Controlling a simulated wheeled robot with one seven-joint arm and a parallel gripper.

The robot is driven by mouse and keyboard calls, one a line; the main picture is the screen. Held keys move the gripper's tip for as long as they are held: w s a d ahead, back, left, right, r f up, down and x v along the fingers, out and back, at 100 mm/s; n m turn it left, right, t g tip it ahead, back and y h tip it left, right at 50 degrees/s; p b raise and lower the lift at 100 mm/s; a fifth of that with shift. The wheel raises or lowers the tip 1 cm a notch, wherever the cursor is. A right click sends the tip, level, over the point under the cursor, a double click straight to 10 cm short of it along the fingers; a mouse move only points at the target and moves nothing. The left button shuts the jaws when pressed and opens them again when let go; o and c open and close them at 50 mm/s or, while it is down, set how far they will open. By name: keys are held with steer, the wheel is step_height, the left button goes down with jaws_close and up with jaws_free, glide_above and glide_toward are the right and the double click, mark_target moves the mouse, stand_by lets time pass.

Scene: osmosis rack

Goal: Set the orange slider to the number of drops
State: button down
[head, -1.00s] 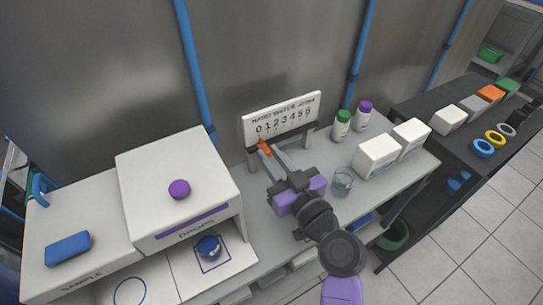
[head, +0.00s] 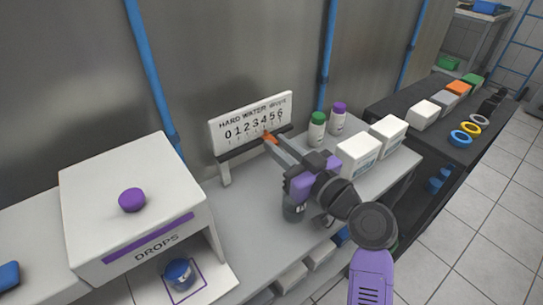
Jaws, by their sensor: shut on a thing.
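The orange slider (head: 269,137) sits on the rail of the white "HARD WATER drops" board (head: 222,128), numbered 0 to 6. It is at about the 4 mark, though the fingers partly hide it. My gripper (head: 274,141) is shut on the slider, with its fingers reaching in from the lower right. The white drops box (head: 95,200) has a purple button (head: 132,200) on top and a "DROPS" label. A blue container (head: 179,273) stands in the purple outlined square in front of it. I cannot see a drop count.
Green-capped (head: 317,128) and purple-capped (head: 338,117) bottles stand right of the board, near white boxes (head: 355,156). A dark bench (head: 400,103) with rings and blocks is at the right.

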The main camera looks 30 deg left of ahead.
steer(key=c, duration=1.3)
jaws_free()
steer(key=shift+d, duration=0.1)
steer(key=v, duration=0.7)
steer(key=shift+s+d, duration=0.2)
steer(key=shift+d, duration=0.1)
